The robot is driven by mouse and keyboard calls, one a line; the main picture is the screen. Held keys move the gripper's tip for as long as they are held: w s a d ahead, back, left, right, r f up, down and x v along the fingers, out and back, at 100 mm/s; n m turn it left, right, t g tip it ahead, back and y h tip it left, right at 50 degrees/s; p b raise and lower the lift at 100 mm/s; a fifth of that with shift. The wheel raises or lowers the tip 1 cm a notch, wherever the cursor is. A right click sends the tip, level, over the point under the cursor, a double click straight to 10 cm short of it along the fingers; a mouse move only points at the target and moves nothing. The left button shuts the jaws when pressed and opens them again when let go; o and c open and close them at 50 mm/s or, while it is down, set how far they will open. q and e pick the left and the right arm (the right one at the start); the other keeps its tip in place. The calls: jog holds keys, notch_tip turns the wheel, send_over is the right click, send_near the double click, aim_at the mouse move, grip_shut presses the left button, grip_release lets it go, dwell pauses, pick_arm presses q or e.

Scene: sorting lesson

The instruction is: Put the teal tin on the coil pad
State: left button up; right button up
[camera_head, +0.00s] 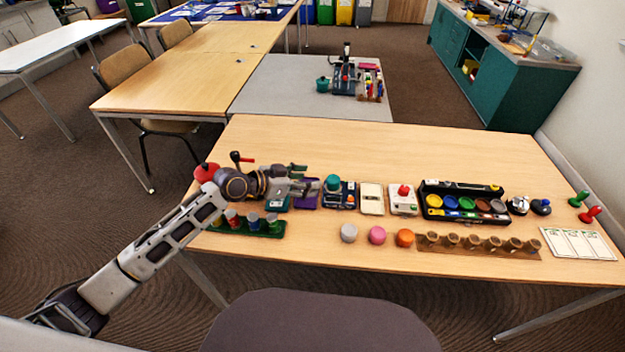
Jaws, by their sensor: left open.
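A teal tin (333,182) stands upright on a small dark-blue and black device (346,201) in the row on the near table. I cannot tell for sure which item is the coil pad; that device under the tin may be it. My left gripper (307,181) is open and empty, just left of the tin, with its fingers pointing towards it. A gap shows between the fingers and the tin. The gripper is above a purple pad (308,198) and partly hides a teal item (278,206). My right gripper is not in view.
Right of the tin are a cream switch (371,198), a box with a red button (403,200) and a black tray of coloured discs (433,214). Grey (349,233), pink (377,235) and orange (404,238) pieces lie in front. The table's back half is clear.

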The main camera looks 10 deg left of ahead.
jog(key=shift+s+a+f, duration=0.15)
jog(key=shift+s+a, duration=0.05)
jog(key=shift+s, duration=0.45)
